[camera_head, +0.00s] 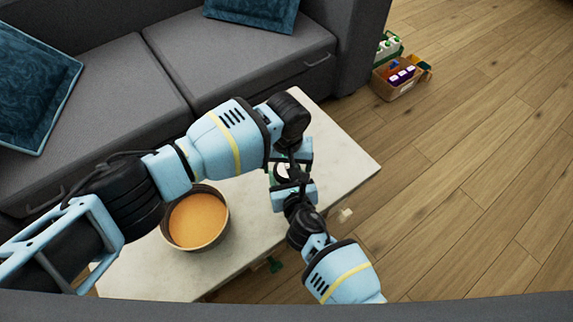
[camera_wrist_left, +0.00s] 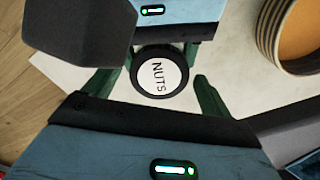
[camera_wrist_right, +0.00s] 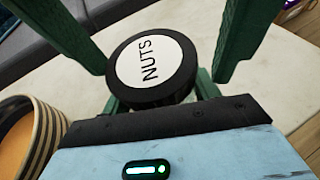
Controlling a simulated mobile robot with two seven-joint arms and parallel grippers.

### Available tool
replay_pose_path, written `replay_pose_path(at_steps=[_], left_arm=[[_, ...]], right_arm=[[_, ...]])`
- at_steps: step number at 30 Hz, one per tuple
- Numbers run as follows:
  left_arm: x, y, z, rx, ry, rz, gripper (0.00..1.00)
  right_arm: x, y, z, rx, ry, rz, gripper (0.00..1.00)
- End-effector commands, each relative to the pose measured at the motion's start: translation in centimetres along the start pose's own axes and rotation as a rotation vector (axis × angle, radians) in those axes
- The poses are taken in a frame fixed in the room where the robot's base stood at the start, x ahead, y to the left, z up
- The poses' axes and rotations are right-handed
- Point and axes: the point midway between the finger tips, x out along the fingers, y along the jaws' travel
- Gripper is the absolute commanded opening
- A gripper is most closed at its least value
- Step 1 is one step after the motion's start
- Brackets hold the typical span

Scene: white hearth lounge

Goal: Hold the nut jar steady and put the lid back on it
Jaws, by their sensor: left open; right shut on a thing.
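The black lid with a white "NUTS" disc (camera_wrist_left: 158,77) sits on top of the nut jar. It also shows in the right wrist view (camera_wrist_right: 150,68). The jar is mostly hidden beneath it, with a sliver of pale side (camera_wrist_right: 188,99) showing. I cannot tell whether the lid is fully seated. My right gripper (camera_head: 289,184) is shut on the jar below the lid. My left gripper (camera_head: 293,158) is above, open, its green fingers on either side of the lid and apart from it.
A bowl of orange contents (camera_head: 198,220) stands left of the jar on the pale table (camera_head: 340,165). A grey sofa (camera_head: 110,80) runs behind the table. A box of goods (camera_head: 398,82) is on the floor at right.

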Motion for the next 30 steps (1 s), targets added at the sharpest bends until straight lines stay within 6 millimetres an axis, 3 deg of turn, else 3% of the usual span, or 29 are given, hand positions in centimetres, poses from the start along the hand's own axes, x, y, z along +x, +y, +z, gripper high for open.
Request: replay_pose_path(at_steps=[12, 20, 24, 30], left_arm=[[-4.2, 0.0, 0.0, -0.001, 0.001, 0.001, 0.84], [-4.4, 0.0, 0.0, -0.001, 0.001, 0.000, 0.84], [-4.5, 0.0, 0.0, -0.011, 0.001, 0.000, 0.71], [-5.3, 0.0, 0.0, -0.167, 0.001, 0.002, 0.71]], right_arm=[[0.0, -0.1, -0.1, -0.001, 0.002, -0.001, 0.00], [0.0, -0.1, -0.1, -0.001, 0.002, -0.001, 0.00], [0.0, -0.1, -0.1, -0.001, 0.002, -0.001, 0.00], [0.0, -0.1, -0.1, -0.001, 0.002, -0.001, 0.00]])
